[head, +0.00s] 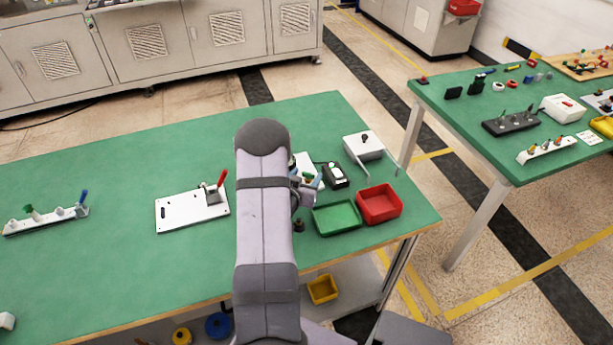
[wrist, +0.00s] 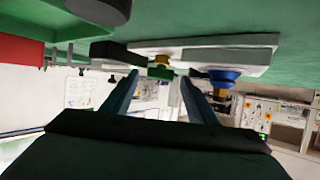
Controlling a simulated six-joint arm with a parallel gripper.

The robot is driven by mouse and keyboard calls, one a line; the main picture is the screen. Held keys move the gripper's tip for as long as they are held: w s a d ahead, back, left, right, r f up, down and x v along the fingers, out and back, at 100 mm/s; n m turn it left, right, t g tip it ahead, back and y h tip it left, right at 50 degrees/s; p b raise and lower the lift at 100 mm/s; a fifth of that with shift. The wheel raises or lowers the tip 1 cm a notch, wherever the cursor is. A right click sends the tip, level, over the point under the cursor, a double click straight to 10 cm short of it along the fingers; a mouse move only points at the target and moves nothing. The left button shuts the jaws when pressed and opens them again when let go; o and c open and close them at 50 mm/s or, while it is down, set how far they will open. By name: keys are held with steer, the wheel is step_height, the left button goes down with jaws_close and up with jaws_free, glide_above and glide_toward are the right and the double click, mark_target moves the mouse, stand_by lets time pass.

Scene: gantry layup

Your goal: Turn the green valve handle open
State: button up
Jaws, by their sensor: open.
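In the wrist view a white plate (wrist: 190,42) carries a green knob-like part (wrist: 161,73) with a yellow collar and a blue knob (wrist: 223,76). My gripper (wrist: 160,82) is open; the green part shows between its two fingers, and I cannot tell whether they touch it. The blue knob is outside the right finger. In the head view my gripper (head: 305,190) is at this white plate (head: 304,162), mostly hidden by my arm.
A black box (head: 336,176), a grey box with a knob (head: 368,149), a green tray (head: 337,218), a red bin (head: 380,204) and a small dark cylinder (head: 299,225) crowd the right. A white plate with a red lever (head: 192,212) lies left of my arm. The table's middle left is clear.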

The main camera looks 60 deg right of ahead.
steer(key=shift+b+v, duration=0.7)
steer(key=shift+v, duration=2.55)
steer(key=shift+d, duration=0.1)
